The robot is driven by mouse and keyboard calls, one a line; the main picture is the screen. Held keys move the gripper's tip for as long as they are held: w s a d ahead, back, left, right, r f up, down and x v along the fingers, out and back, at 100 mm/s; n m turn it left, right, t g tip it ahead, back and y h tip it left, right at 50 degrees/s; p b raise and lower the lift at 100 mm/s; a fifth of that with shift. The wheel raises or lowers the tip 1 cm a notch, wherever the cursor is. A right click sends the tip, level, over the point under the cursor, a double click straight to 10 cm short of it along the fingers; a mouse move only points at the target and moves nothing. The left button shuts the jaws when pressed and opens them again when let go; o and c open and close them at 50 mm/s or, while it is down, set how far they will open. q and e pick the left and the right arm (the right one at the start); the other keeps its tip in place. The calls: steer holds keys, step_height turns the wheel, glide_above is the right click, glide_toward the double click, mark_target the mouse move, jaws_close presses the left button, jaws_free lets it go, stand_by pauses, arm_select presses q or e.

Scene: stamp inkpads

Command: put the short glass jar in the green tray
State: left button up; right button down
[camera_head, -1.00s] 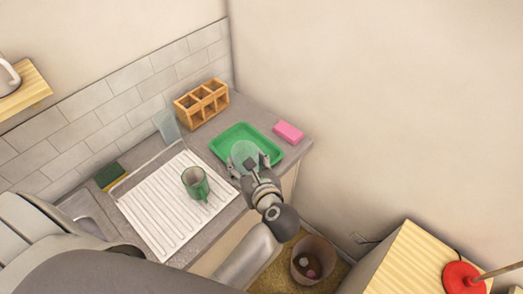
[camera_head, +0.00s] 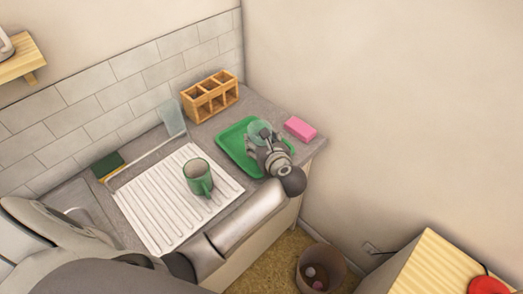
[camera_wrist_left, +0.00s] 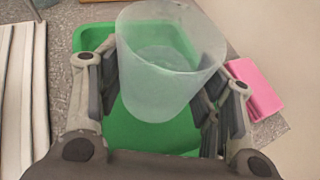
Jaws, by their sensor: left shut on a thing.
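The short glass jar (camera_head: 260,131) is clear and frosted-looking, and it is held in my left gripper (camera_head: 264,144). In the left wrist view the jar (camera_wrist_left: 168,75) stands between the two fingers, its open mouth towards the camera. The green tray (camera_head: 233,142) lies on the counter behind and below the jar; it also shows in the left wrist view (camera_wrist_left: 150,137). The jar is over the tray's area, but I cannot tell whether its base touches the tray floor. My right gripper is not in view.
A pink sponge (camera_head: 300,128) lies right of the tray. A wooden compartment box (camera_head: 211,97) and a tall clear glass (camera_head: 172,118) stand behind. A green mug (camera_head: 198,177) is on the white ribbed drainboard (camera_head: 160,205). A bin (camera_head: 320,268) stands on the floor below.

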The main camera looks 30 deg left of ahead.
arm_select(q)
steer(key=shift+w+a+f+b, duration=0.1)
steer(key=shift+w+f+b, duration=0.15)
steer(key=shift+f+b, duration=0.15)
step_height(320, 180, down, 2)
steer(key=shift+f+b, duration=0.25)
steer(key=shift+b, duration=0.55)
steer(key=shift+f, duration=0.15)
steer(key=shift+f, duration=0.1)
steer(key=o, duration=1.1)
steer(key=shift+o, duration=0.2)
